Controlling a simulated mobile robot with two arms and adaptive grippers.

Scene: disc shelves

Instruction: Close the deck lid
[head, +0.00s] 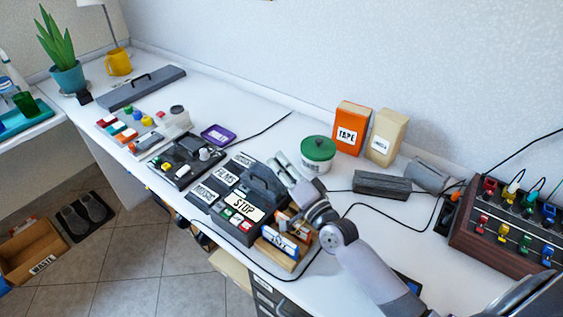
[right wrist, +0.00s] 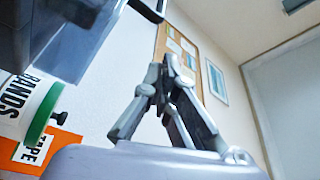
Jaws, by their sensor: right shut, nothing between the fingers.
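The deck (head: 203,207) is a dark unit with white labels and small coloured buttons, near the front edge of the white table. Its dark grey lid (head: 262,184) stands up at the deck's back right; its exact angle is hard to tell. My right gripper (head: 279,165) is shut and empty, just behind and to the right of the lid, and contact cannot be made out. In the right wrist view, its fingers (right wrist: 168,70) point upward, and a grey box-like part, probably the lid, fills the upper left. My left gripper is not in view.
A green-lidded jar (head: 318,150), an orange TAPE box (head: 352,128) and a tan box (head: 384,135) stand behind the gripper. A wooden rack (head: 268,252) sits right of the deck. A smaller dark device (head: 180,163) is to its left. Black cables cross the table.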

